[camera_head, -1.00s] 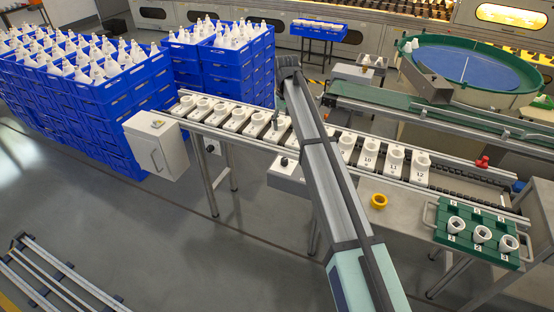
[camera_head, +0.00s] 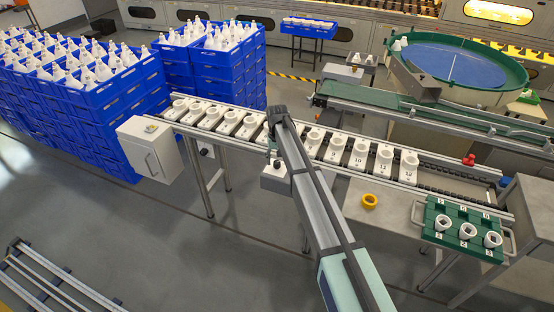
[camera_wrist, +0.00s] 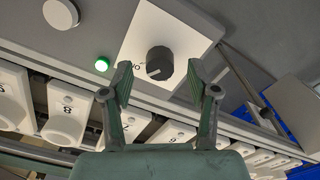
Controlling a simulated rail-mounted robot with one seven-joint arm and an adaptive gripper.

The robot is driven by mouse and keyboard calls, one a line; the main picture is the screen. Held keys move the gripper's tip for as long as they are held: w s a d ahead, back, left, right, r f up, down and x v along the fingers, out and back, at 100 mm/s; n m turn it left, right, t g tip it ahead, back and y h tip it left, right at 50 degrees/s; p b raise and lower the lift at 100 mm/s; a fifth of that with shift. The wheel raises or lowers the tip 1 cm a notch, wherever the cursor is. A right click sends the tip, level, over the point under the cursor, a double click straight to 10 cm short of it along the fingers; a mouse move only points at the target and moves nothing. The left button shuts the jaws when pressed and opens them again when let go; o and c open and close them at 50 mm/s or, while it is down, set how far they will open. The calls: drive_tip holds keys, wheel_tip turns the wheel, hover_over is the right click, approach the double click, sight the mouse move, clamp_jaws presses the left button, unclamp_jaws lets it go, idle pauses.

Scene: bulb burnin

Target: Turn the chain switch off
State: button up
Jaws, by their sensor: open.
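The chain switch is a dark round knob (camera_wrist: 160,62) on a white plate (camera_wrist: 145,30), in the wrist view. A pale mark shows on its near left side, and small characters are printed on the plate beside it. My gripper (camera_wrist: 157,82) is open, with one finger on each side of the knob in the picture. I cannot tell whether either finger touches it. A lit green lamp (camera_wrist: 101,64) is left of the knob. In the head view, the white switch box (camera_head: 275,180) is at the conveyor's front side, partly hidden by my arm.
Numbered white holders (camera_head: 360,158) line the conveyor just behind the switch. A white round button (camera_wrist: 61,14) is at the wrist view's upper left. A grey cabinet (camera_head: 150,148) stands left.

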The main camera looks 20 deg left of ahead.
drive_tip(key=shift+f, duration=0.7)
clamp_jaws()
